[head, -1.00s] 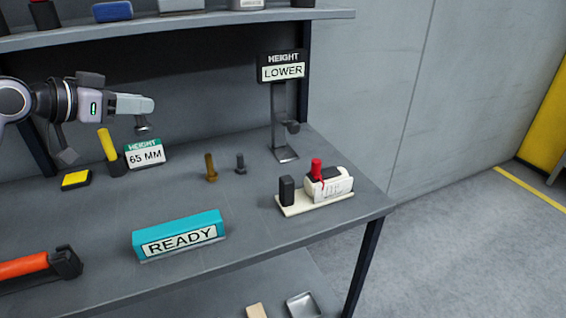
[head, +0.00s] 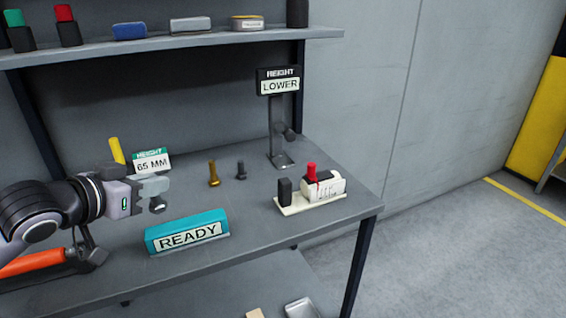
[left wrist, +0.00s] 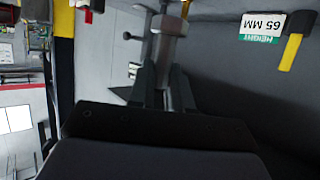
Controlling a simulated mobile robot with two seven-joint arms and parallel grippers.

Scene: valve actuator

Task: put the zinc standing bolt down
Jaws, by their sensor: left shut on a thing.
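My left gripper (head: 150,188) is shut on a silver-grey zinc bolt (head: 157,205). A brass bolt (head: 213,173) and a dark grey bolt (head: 241,170) stand upright on the bench to the right, apart from my gripper. My right gripper is not in view.
A teal READY block (head: 187,233) lies in front of the held bolt. The 65 MM sign (head: 151,161) and a yellow-handled tool (head: 117,150) are behind it. A LOWER height stand (head: 279,130) and a white device (head: 310,195) are to the right.

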